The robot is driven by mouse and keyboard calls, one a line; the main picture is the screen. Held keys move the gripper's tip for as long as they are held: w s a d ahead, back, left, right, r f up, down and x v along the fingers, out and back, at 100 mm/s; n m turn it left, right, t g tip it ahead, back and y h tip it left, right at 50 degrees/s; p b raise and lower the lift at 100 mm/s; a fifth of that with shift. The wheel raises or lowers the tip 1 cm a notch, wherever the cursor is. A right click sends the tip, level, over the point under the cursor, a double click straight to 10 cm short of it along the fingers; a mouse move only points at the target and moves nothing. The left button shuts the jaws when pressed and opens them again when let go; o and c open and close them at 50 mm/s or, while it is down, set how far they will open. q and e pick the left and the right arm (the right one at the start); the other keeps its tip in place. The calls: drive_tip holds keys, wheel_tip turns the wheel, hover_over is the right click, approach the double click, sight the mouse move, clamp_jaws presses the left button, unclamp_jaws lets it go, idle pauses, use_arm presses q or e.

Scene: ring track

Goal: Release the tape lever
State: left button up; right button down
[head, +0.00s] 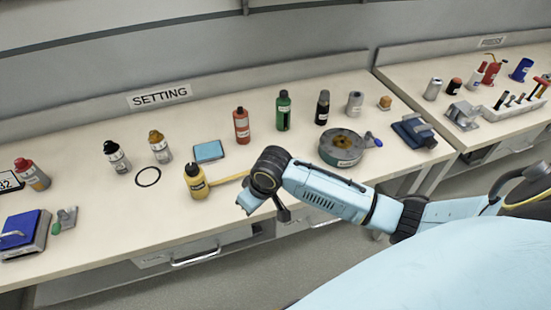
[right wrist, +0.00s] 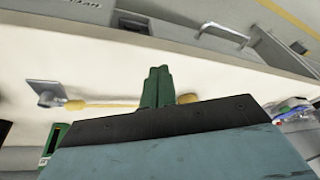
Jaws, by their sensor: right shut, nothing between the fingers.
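My right gripper (right wrist: 157,75) has its green fingers shut and empty in the right wrist view. They pass in front of a tan rod (right wrist: 105,105) with a grey plate (right wrist: 42,93) at one end; whether they touch it I cannot tell. In the head view the rod (head: 228,180) shows beside the yellow bottle, and my right wrist hides the fingertips. No part is clearly marked as the tape lever. A round green-sided reel-like unit (head: 340,158) with a blue knob (head: 375,139) at its right stands right of my wrist. My left gripper is out of view.
A yellow bottle (head: 195,182) stands close left of my wrist. Red (head: 241,126), green (head: 283,112) and dark (head: 322,108) bottles stand behind. A blue device (head: 415,132) is right, a blue-topped box (head: 24,230) far left. The bench front between is fairly clear.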

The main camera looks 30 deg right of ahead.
drive_tip(key=shift+m+h, duration=0.5)
drive_tip(key=shift+m, duration=0.3)
drive_tip(key=w+d, duration=0.2)
drive_tip(key=w+d+r, duration=0.1)
drive_tip(key=w+d, duration=0.1)
drive_tip(key=w, duration=0.1)
drive_tip(key=w+d+r, duration=0.1)
drive_tip(key=w+d, duration=0.1)
drive_tip(key=d, duration=0.1)
drive_tip(key=shift+w+r, duration=0.1)
drive_tip(key=shift+w, duration=0.15)
drive_tip(key=w+d+r+m, duration=0.2)
drive_tip(key=w+d+r, duration=0.2)
drive_tip(key=d, duration=0.4)
drive_tip(key=shift+w+h, duration=0.4)
drive_tip(key=shift+w, duration=0.4)
